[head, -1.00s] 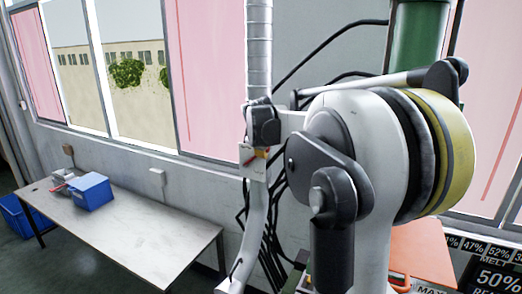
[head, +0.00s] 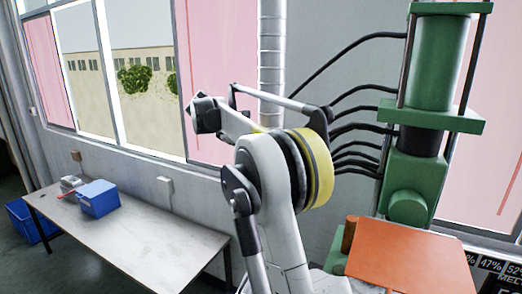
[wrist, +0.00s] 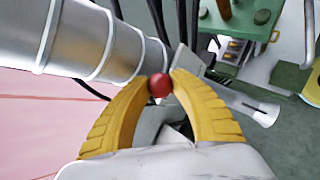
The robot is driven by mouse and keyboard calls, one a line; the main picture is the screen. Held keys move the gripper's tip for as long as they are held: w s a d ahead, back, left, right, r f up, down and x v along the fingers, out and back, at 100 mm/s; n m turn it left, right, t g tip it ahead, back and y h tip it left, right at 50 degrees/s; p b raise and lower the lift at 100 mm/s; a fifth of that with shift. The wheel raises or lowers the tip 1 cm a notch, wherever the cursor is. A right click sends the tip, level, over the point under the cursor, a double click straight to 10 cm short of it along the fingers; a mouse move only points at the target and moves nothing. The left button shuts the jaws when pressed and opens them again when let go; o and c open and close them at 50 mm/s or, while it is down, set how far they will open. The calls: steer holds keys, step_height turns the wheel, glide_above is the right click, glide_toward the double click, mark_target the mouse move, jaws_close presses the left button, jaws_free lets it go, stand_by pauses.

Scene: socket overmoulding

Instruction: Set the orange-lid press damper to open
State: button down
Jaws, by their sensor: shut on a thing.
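My gripper shows in the wrist view (wrist: 161,80). Its yellow fingers are closed around a small red ball knob (wrist: 159,86) at their tips. The knob is beside a pale ribbed duct (wrist: 98,42), in front of a grey plate (wrist: 188,62). Which way the damper lever is set I cannot tell. In the head view the press has an orange lid (head: 405,262) and a green body (head: 412,190). The same duct (head: 271,60) runs up the wall, its lower part behind my arm. My fingers and the knob do not show there.
Black hoses (head: 350,110) run from the wall to the press, near my arm. A pale table (head: 135,245) stands at the left, carrying a blue bin (head: 98,200). Another blue bin (head: 30,222) is on the floor. A display (head: 490,265) is at the lower right.

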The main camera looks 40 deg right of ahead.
steer(key=shift+w+a+f, duration=0.1)
steer(key=shift+w+a, duration=0.05)
steer(key=shift+w, duration=0.1)
stand_by(0.4)
steer(key=c, duration=1.1)
jaws_free()
steer(key=shift+o, duration=0.2)
steer(key=shift+w+a, duration=0.1)
steer(key=shift+w, duration=0.05)
steer(key=shift+a+r, duration=0.25)
steer(key=shift+r, duration=0.1)
steer(key=v, duration=1.1)
steer(key=shift+w+a, duration=0.15)
steer(key=shift+a, duration=0.05)
